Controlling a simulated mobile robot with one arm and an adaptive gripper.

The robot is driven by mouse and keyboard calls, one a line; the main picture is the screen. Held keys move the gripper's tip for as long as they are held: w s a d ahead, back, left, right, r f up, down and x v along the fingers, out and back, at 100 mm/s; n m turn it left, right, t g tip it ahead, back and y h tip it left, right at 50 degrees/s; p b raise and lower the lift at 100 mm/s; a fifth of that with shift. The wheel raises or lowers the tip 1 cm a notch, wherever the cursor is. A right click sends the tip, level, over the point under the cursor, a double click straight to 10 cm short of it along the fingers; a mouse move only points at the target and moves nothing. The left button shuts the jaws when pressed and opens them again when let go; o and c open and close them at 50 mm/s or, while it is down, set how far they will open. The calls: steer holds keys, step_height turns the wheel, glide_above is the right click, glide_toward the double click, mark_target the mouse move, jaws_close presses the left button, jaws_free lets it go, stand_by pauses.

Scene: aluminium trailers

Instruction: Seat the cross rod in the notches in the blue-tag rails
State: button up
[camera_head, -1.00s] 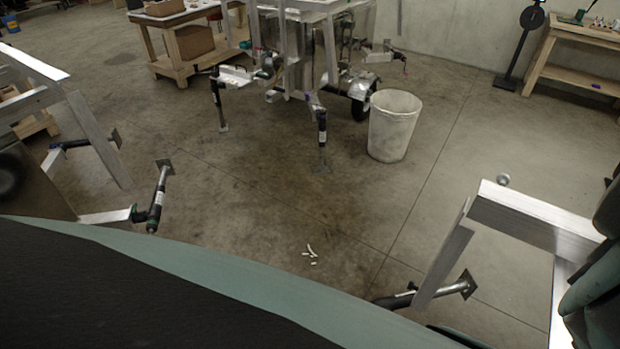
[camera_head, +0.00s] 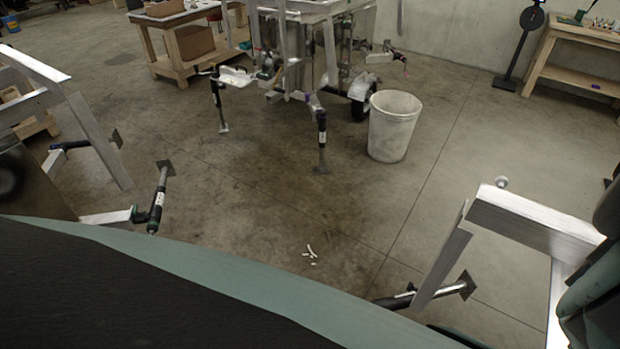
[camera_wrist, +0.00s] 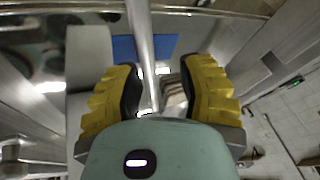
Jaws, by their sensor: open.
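In the wrist view, my gripper (camera_wrist: 158,90) has its two yellow ridged fingers spread apart. A bright metal rod (camera_wrist: 140,35), apparently the cross rod, runs from the top edge down into the gap between them, nearer the left finger in the picture. No finger visibly touches it, and its lower part is hidden by my gripper's palm. A blue tag (camera_wrist: 165,45) shows behind the rod on both sides. The notches cannot be made out, so I cannot tell whether the rod is seated. My gripper is out of the head view.
Aluminium frames stand at left (camera_head: 98,140) and right (camera_head: 525,222) in the head view. A white bucket (camera_head: 393,127) and another trailer (camera_head: 300,45) stand beyond. Small white pieces (camera_head: 310,252) lie on the floor. The floor between the frames is otherwise mostly clear.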

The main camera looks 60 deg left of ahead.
steer(key=v, duration=1.1)
steer(key=shift+a, duration=0.2)
stand_by(0.5)
